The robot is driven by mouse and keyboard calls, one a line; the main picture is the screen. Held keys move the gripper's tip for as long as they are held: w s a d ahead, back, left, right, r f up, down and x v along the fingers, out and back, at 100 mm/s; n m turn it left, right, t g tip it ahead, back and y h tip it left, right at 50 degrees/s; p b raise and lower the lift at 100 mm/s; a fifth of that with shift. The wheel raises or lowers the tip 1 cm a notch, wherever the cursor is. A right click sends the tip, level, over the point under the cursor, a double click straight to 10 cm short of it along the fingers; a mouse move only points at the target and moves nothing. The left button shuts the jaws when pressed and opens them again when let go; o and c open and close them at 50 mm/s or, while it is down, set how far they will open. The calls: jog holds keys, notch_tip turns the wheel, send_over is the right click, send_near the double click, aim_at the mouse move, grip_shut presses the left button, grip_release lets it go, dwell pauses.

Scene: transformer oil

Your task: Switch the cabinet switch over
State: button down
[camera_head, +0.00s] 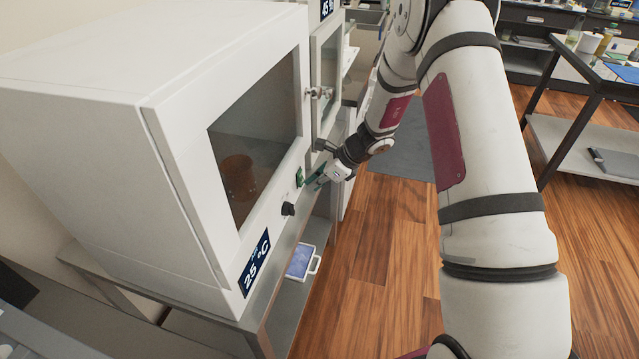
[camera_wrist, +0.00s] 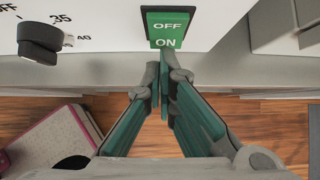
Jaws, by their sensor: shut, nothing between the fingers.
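The cabinet (camera_head: 160,100) is a large white box with a dark window and a "25 °C" label, at the left in the head view. Its switch (camera_wrist: 168,28) is a green rocker marked OFF above and ON below, at the top middle of the wrist view; it also shows as a small green patch in the head view (camera_head: 299,177). My gripper (camera_wrist: 164,75) is shut and empty. Its green-padded fingertips are just below the ON half, very near or touching it; I cannot tell which. Which way the rocker is pressed is unclear.
A black knob (camera_wrist: 40,41) with a printed scale sits left of the switch. A second cabinet (camera_head: 326,70) stands beyond the first. A blue and white tray (camera_head: 300,262) lies on the shelf below. The wooden floor (camera_head: 375,290) is clear.

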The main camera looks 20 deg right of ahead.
jog(key=shift+w+a+f+b, duration=0.2)
jog(key=shift+a+f+b, duration=0.1)
jog(key=shift+b, duration=0.1)
jog(key=shift+r, duration=0.25)
jog(key=shift+r+p, duration=0.3)
jog(key=shift+r, duration=0.4)
